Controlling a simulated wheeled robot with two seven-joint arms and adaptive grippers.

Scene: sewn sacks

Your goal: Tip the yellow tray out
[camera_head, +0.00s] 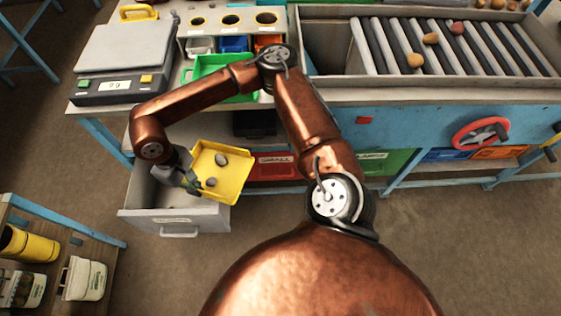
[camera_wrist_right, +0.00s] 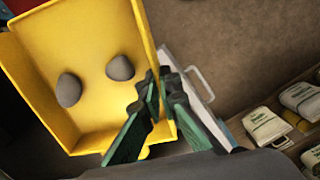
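The yellow tray (camera_head: 234,181) is above the open grey drawer (camera_head: 144,195) at the lower left of the bench in the head view. Two grey lumps lie apart inside it; one (camera_head: 220,160) is near its far side, the other (camera_head: 211,182) nearer my gripper. My right gripper (camera_head: 191,182) is at the tray's left edge. In the right wrist view the tray (camera_wrist_right: 92,22) fills the left side, with both lumps on its floor. There my right gripper's green fingers (camera_wrist_right: 160,92) are closed on the tray's wall. My left gripper is not in view.
A scale (camera_head: 120,80) and a green tray (camera_head: 203,67) are on the bench above the drawer. A roller conveyor (camera_head: 400,50) with several brownish lumps is at the right. A shelf with white sacks (camera_head: 84,279) stands at the lower left. Floor is clear right of the drawer.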

